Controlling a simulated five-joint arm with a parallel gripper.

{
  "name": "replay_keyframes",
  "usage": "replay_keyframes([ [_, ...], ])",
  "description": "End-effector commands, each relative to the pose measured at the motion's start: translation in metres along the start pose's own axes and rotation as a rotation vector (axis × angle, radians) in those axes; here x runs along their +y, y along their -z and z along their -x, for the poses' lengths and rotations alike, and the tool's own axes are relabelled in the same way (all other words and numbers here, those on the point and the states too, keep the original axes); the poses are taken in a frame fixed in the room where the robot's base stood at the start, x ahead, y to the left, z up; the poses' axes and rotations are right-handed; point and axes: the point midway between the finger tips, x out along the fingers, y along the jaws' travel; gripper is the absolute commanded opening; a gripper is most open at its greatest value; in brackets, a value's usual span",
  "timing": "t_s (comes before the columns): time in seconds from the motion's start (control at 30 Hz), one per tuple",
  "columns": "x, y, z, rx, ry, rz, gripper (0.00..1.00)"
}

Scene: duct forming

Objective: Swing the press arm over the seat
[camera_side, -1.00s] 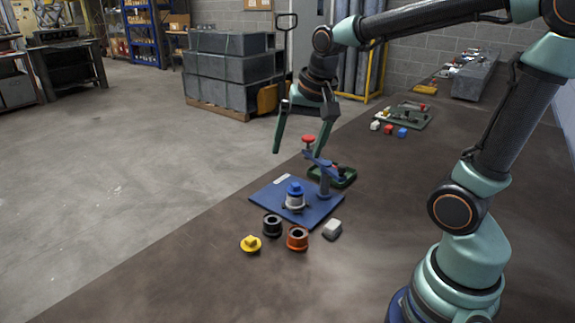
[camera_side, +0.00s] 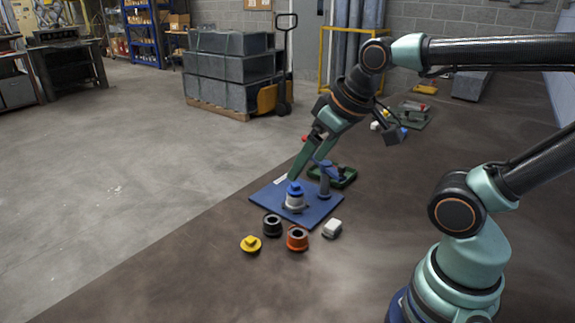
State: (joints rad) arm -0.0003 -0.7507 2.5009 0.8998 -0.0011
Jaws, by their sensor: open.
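The blue press arm (camera_side: 328,166) is on its post at the back right of the blue base plate (camera_side: 262,199). Its red knob (camera_side: 304,137) peeks out beside a finger of my gripper; the rest of that end is hidden. The seat (camera_side: 294,202) is a light grey round piece on the plate, with a blue cap (camera_side: 295,188) on top. My gripper (camera_side: 304,169) is open and tilted, its fingers reaching down-left in front of the press arm. One fingertip shows just above the blue cap. I cannot tell whether the fingers touch the arm or knob.
A black ring (camera_side: 272,226), an orange ring (camera_side: 297,239), a yellow piece (camera_side: 251,244) and a light grey block (camera_side: 332,229) lie in front of the plate. A green tray (camera_side: 347,178) is behind it. The bench's front is clear.

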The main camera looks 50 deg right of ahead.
Motion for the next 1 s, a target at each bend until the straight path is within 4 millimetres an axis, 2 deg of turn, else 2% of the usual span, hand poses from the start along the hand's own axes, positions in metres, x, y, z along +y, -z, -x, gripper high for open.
replay_keyframes([
  [0.47,0.0,0.0,0.0,0.0,0.0,-0.001,0.93],
  [0.53,0.001,0.001,0.0,-0.002,-0.001,0.001,0.67],
  [0.57,0.002,0.002,0.0,-0.004,-0.003,0.005,0.59],
  [0.63,0.007,0.005,0.001,-0.021,-0.011,0.028,0.59],
  [0.77,0.032,0.018,0.002,-0.092,-0.035,0.13,0.59],
  [1.0,0.107,0.043,-0.001,-0.291,-0.01,0.414,0.59],
])
